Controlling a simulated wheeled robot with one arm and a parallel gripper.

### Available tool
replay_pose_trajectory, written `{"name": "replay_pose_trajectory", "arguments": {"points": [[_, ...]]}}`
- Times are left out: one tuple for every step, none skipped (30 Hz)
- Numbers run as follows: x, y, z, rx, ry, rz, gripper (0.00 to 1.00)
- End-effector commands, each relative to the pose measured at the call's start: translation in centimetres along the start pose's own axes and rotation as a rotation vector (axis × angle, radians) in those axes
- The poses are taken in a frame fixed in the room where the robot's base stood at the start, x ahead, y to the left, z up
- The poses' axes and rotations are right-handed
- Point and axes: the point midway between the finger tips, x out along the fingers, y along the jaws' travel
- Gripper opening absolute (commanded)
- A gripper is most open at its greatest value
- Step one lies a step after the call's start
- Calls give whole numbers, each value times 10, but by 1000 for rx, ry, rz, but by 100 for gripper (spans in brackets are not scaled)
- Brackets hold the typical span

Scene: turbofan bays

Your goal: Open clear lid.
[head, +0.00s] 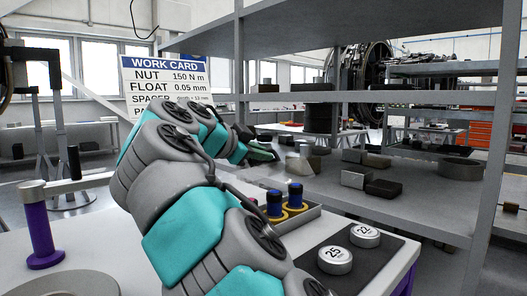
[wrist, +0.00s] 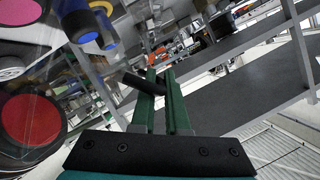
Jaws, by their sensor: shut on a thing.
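My gripper (head: 262,153) is above the far side of the workbench in the head view. In the wrist view, its green fingers (wrist: 160,78) are shut on a short black bar (wrist: 138,83), which looks like the handle of the clear lid. The clear lid (wrist: 62,62) shows as a faint see-through pane at the left of the wrist view, with coloured round parts seen through or beside it. In the head view the lid is hard to make out, and my arm hides part of that area. I cannot tell how far it is tilted.
Weights marked 25 (head: 335,260) and 22 (head: 365,235) sit on a dark mat. A purple post (head: 42,232) stands at left. A metal shelf (head: 420,190) with blocks is behind.

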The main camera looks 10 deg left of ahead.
Motion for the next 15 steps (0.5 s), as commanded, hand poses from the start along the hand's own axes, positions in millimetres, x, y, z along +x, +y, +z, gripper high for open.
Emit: {"name": "replay_pose_trajectory", "arguments": {"points": [[0, 0, -1, 1, 1, 0, 0], [0, 0, -1, 1, 1, 0, 0], [1, 0, -1, 1, 1, 0, 0], [1, 0, -1, 1, 1, 0, 0], [1, 0, -1, 1, 1, 0, 0], [1, 0, -1, 2, 1, 0, 0], [0, 0, -1, 2, 2, 0, 0], [1, 0, -1, 2, 2, 0, 0], [0, 0, -1, 2, 2, 0, 0], [0, 0, -1, 2, 2, 0, 0], [0, 0, -1, 2, 2, 0, 0], [0, 0, -1, 2, 2, 0, 14], [0, 0, -1, 2, 2, 0, 18], [0, 0, -1, 2, 2, 0, 21], [0, 0, -1, 2, 1, 0, 25]]}}
